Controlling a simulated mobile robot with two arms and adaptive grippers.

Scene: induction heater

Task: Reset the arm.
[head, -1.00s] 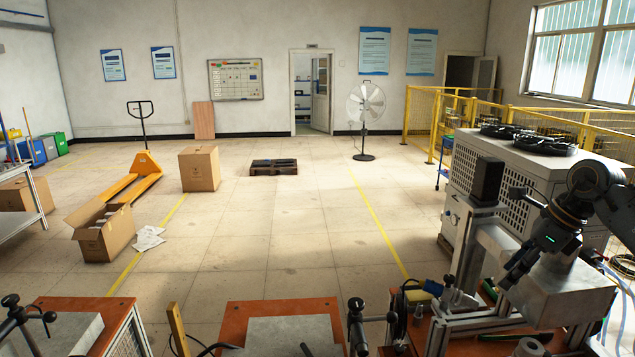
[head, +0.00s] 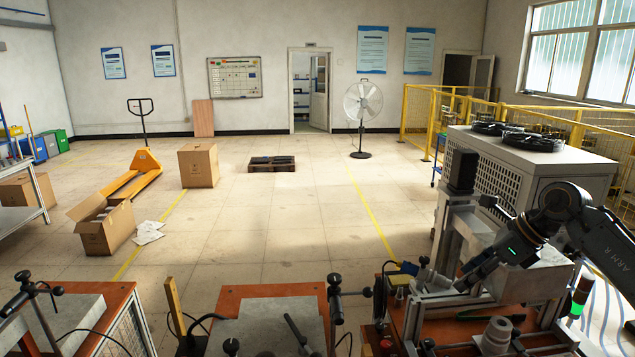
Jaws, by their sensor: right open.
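My right arm comes in from the right edge, with "ARM R" lettered on its dark link. My right gripper (head: 466,283) points down and to the left, in front of the light grey machine block (head: 545,278) of the induction heater. Its jaws are open and I see nothing between them. From this angle I cannot tell whether the fingertips touch the bench or the metal frame. My left arm and gripper are not in view.
An orange-topped bench (head: 232,300) with a grey plate and clamp stands front centre. Another bench (head: 118,298) is front left. A large vented white unit (head: 548,165) stands behind the machine. The floor beyond is open, with boxes (head: 198,165) and a fan (head: 361,105).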

